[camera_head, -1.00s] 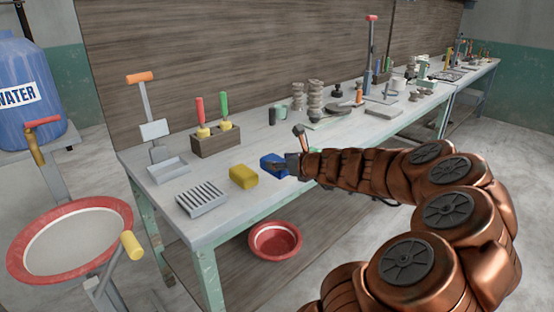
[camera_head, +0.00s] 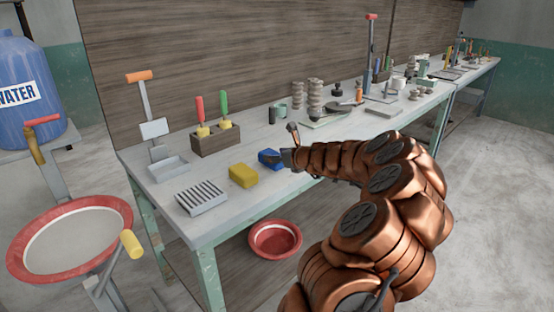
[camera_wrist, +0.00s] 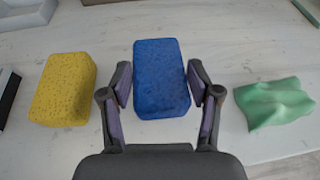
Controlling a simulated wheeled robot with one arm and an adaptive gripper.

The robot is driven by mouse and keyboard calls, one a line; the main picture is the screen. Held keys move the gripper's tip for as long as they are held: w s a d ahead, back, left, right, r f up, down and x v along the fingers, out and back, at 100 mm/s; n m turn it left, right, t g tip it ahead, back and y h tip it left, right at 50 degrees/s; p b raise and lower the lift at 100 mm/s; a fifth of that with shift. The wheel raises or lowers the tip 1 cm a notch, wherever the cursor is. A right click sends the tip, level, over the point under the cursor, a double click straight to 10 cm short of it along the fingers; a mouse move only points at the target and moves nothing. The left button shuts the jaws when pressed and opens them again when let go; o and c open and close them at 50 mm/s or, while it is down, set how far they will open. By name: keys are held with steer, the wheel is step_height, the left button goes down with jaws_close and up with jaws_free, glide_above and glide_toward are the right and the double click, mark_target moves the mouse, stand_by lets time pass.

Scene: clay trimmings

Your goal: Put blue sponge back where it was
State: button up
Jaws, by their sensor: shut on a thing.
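The blue sponge (camera_head: 268,156) is at the worktable, just right of the yellow sponge (camera_head: 243,175). My gripper (camera_head: 283,157) is shut on the blue sponge. In the wrist view the blue sponge (camera_wrist: 160,75) stands out between the two fingers, with the yellow sponge (camera_wrist: 63,88) apart on its left and a green cloth (camera_wrist: 277,103) apart on its right. I cannot tell whether the blue sponge touches the tabletop or hangs slightly above it. My arm hides the cloth in the head view.
A slotted grey rack (camera_head: 202,197) lies at the table's (camera_head: 205,232) near left corner. A wooden tool block (camera_head: 215,140) stands behind the yellow sponge. Clay stacks and tools stand farther right. A red bowl (camera_head: 274,240) is below the table.

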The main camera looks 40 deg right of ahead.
steer(key=shift+f, duration=0.45)
steer(key=shift+f, duration=0.1)
steer(key=o, duration=1.1)
